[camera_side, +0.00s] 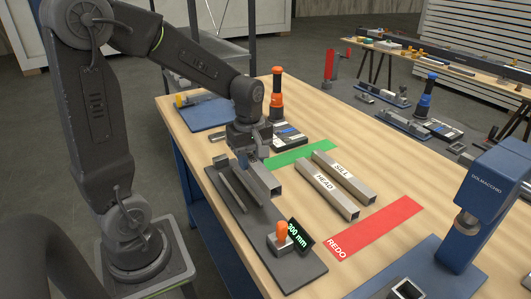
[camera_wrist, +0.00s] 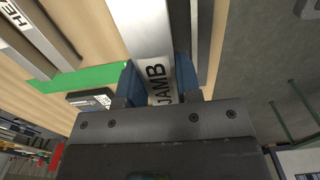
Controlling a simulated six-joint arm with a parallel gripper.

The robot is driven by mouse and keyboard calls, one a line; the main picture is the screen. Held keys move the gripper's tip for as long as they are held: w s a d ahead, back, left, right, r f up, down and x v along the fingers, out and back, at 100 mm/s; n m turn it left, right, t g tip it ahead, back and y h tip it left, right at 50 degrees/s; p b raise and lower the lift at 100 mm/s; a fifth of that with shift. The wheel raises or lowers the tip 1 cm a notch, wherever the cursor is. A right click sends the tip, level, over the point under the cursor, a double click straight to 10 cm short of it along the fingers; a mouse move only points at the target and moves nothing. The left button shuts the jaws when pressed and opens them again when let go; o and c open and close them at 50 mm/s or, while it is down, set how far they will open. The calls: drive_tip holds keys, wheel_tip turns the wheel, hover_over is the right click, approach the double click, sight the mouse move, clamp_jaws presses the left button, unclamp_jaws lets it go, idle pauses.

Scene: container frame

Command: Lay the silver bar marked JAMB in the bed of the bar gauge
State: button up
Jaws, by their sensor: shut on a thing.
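The silver bar marked JAMB (camera_wrist: 150,40) is a square tube. My gripper (camera_wrist: 158,85) is shut on it near its lettered end, with a blue finger on each side. In the side view my gripper (camera_side: 250,150) holds the bar (camera_side: 263,180) at the right side of the bar gauge, its open end toward the camera. The bar gauge (camera_side: 300,272) is a dark plate with long rails (camera_side: 238,192), an orange-topped knob (camera_side: 281,236) and a display (camera_side: 299,236) reading 300 mm. I cannot tell whether the bar touches the bed.
Bars marked HEAD (camera_side: 326,189) and SILL (camera_side: 345,178) lie to the right, between a green strip (camera_side: 300,154) and a red REDO strip (camera_side: 375,228). An orange-topped tool (camera_side: 277,95) stands behind. A blue machine (camera_side: 490,205) stands at the right.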

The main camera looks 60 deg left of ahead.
sight(245, 198)
drive_tip(key=shift+s+d+f, duration=0.3)
drive_tip(key=shift+s+f, duration=0.1)
drive_tip(key=shift+s, duration=0.25)
drive_tip(key=shift+s+d+f, duration=0.25)
drive_tip(key=shift+s+f, duration=0.1)
drive_tip(key=shift+s, duration=0.25)
drive_tip(key=shift+f, duration=2.55)
drive_tip(key=shift+f, duration=0.6)
drive_tip(key=o, duration=1.6)
drive_tip(key=shift+o, duration=0.2)
wheel_tip(245, 198, up, 7)
